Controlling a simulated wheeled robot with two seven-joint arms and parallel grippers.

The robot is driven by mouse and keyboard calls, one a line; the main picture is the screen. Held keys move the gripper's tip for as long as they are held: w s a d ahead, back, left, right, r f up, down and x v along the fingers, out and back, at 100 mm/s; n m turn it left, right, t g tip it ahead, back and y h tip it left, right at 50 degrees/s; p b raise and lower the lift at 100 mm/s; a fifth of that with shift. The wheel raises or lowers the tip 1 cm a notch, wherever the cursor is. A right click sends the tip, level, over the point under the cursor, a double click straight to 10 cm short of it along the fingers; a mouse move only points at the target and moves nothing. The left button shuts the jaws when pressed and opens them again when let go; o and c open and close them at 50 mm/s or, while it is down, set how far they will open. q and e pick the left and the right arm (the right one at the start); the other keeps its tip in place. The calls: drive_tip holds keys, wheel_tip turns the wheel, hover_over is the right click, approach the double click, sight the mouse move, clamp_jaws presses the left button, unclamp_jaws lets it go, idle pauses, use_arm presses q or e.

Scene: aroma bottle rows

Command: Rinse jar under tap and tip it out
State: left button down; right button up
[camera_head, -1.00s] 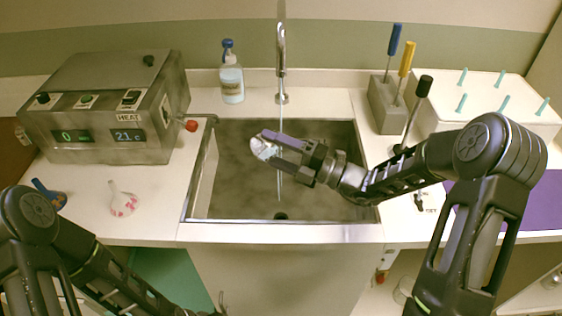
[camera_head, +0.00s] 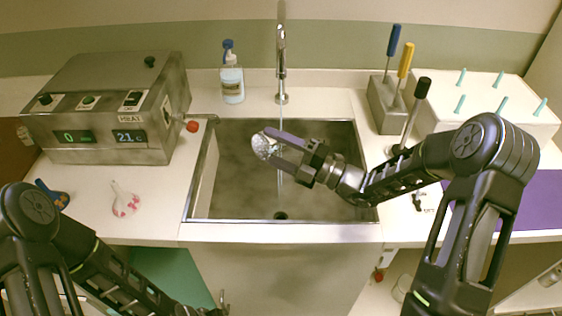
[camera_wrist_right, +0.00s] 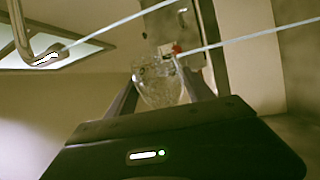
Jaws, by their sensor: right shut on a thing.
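A clear glass jar (camera_head: 263,145) is held over the sink (camera_head: 230,198) by my right gripper (camera_head: 273,147). The gripper's two fingers are shut on it from either side. The jar also shows between the fingers in the right wrist view (camera_wrist_right: 158,84). It appears tilted; I cannot tell which way its mouth faces. The tap (camera_head: 281,64) stands behind the sink, and a thin stream of water falls from it, passing just right of the jar at the fingers. Whether water enters the jar is unclear.
A soap bottle (camera_head: 232,84) is behind. A tool block (camera_head: 384,108) and a pegged white rack (camera_head: 520,115) are at right. The basin is otherwise clear.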

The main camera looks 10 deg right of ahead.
drive_tip(key=shift+r, duration=0.2)
drive_tip(key=shift+d+r+m+t+p, duration=0.15)
drive_tip(key=shift+r+m+t+p, duration=0.15)
drive_tip(key=shift+r+m+p, duration=0.55)
drive_tip(key=shift+f, duration=0.25)
drive_tip(key=shift+s+a+f+n+g, duration=0.1)
drive_tip(key=shift+a+f+n+g, duration=0.15)
drive_tip(key=shift+f+n, duration=0.45)
drive_tip(key=shift+a+f+n+g, duration=0.1)
drive_tip(key=shift+f+n+g, duration=0.3)
drive_tip(key=shift+n, duration=0.55)
drive_tip(key=shift+s+a+f+n+g+h+b, duration=0.2)
drive_tip(key=shift+a+f+n+g+h, duration=0.1)
drive_tip(key=shift+f+n, duration=0.6)
drive_tip(key=shift+s+a+f+n+g+h+b, duration=0.2)
drive_tip(key=shift+a+f+n+h+b, duration=0.1)
drive_tip(key=shift+f+n, duration=0.55)
drive_tip(key=shift+s+a+f+n+g+h+b, duration=0.15)
drive_tip(key=shift+a+f+n+g+h, duration=0.15)
drive_tip(key=shift+f+n, duration=0.55)
